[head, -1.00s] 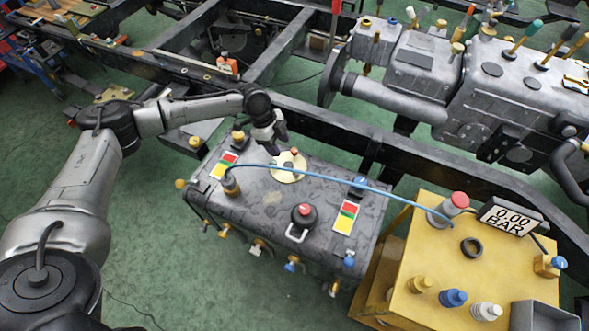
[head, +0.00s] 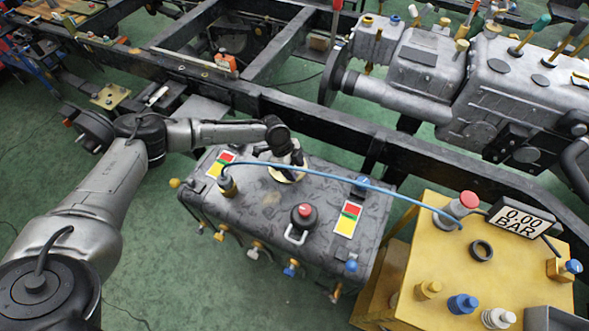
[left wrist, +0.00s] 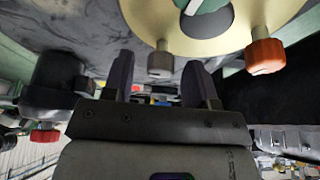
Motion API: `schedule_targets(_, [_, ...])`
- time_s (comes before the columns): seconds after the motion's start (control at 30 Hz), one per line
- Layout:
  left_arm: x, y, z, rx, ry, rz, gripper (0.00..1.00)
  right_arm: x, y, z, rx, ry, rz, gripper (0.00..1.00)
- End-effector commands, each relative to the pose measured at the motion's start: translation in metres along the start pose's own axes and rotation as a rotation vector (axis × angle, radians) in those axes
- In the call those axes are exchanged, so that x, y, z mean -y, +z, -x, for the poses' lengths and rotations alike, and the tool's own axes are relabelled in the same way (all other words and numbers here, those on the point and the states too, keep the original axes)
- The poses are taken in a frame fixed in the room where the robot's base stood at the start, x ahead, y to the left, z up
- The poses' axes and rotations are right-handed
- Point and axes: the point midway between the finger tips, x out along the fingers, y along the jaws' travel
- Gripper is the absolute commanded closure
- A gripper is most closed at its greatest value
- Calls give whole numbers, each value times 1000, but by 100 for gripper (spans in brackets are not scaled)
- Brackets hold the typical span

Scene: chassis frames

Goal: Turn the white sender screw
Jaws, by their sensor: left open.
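A pale grey-white screw head (left wrist: 160,61) stands on a cream round sender plate (left wrist: 195,43) in the left wrist view. An orange-red screw (left wrist: 265,55) sits on the same plate to its right. In the head view the sender plate (head: 282,175) is on top of the dark grey tank, mostly covered by my left gripper (head: 298,160). In the left wrist view my left gripper (left wrist: 163,82) is open. Its two dark fingers stand either side of the pale screw in the picture; I cannot tell whether they touch it. My right gripper is not in view.
The tank (head: 270,215) has a black cap with a red top (head: 305,212) and a blue hose (head: 330,182) arching over it. A yellow bench (head: 450,260) with a pressure display stands right. A dark chassis rail (head: 330,125) runs behind the tank.

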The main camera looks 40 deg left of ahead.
Motion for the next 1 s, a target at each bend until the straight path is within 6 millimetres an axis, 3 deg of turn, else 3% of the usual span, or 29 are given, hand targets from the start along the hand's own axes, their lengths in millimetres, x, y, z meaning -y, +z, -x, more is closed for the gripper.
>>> schedule_targets(0.3, [0,0,-1,0,-1,0,47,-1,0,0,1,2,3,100])
schedule_targets(0.83, [0,0,-1,0,-1,0,97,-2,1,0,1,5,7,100])
schedule_targets(1.0, [0,-1,0,0,-5,10,97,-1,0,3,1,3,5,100])
